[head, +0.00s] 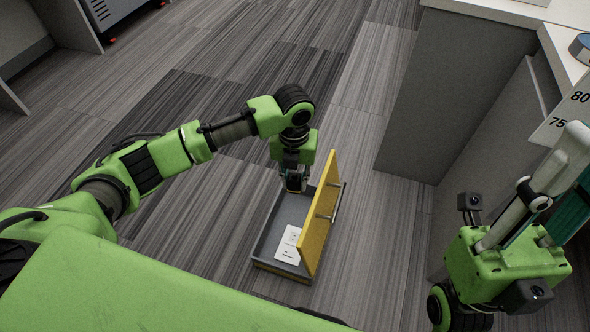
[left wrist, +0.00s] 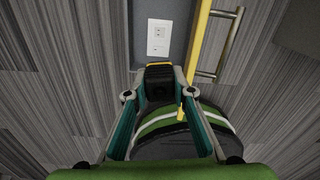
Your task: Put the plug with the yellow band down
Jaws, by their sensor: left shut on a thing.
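My left gripper (head: 295,184) points down at the far end of a grey drawer (head: 268,246) with an upright yellow front panel. It is shut on the plug with the yellow band (left wrist: 158,85), a dark block between its fingertips. The plug's yellow edge shows in the left wrist view; in the head view the plug is mostly hidden by the gripper. I cannot tell whether the plug touches the drawer. A white plate with small dark marks (head: 289,243) lies in the drawer's near part. My right gripper (head: 566,165) is at the right edge, its tips unclear.
The yellow panel (head: 321,222) rises high along the drawer's right side and bears a metal handle (head: 333,204). A grey cabinet (head: 450,85) stands at the right, with a number sheet (head: 570,110) near it. Striped carpet left of the drawer is clear.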

